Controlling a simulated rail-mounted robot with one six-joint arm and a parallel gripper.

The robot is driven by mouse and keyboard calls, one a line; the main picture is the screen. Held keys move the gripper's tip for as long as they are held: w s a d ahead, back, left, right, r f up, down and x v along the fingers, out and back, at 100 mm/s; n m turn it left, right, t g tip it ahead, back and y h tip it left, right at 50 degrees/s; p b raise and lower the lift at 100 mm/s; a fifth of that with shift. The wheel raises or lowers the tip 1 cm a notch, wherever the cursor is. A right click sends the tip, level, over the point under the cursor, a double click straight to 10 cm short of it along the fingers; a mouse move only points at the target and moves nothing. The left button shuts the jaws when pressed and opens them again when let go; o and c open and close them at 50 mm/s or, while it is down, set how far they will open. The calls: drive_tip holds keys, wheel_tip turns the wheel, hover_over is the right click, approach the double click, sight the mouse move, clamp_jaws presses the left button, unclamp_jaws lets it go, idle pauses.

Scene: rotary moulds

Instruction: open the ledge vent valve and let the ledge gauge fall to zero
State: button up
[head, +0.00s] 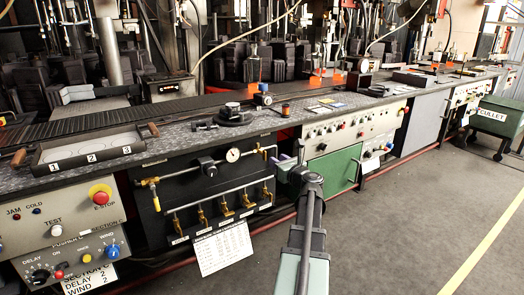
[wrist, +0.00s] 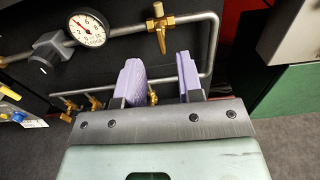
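A round white gauge (head: 233,155) sits on the pipe of the black panel below the ledge; it is larger in the wrist view (wrist: 88,28). Its needle seems to point off zero, but the reading is too small to be sure. A brass valve (wrist: 160,22) sits on the same pipe, right of the gauge. Its handle stands roughly upright in the wrist view. My gripper (wrist: 160,68) has two purple fingers spread apart with nothing between them. They are below the brass valve in the picture, apart from it. In the head view my gripper (head: 290,160) is at the panel's right end.
Several lower brass valves (head: 225,209) line the bottom pipe. A grey block (wrist: 48,50) sits on the pipe left of the gauge. A green cabinet door (head: 335,168) stands right of the panel. A tray (head: 92,150) lies on the ledge. The floor is clear in front.

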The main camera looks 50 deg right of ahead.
sight(264, 155)
drive_tip(key=x, duration=1)
drive_tip(key=shift+w, duration=0.4)
drive_tip(key=shift+d, duration=0.1)
clamp_jaws()
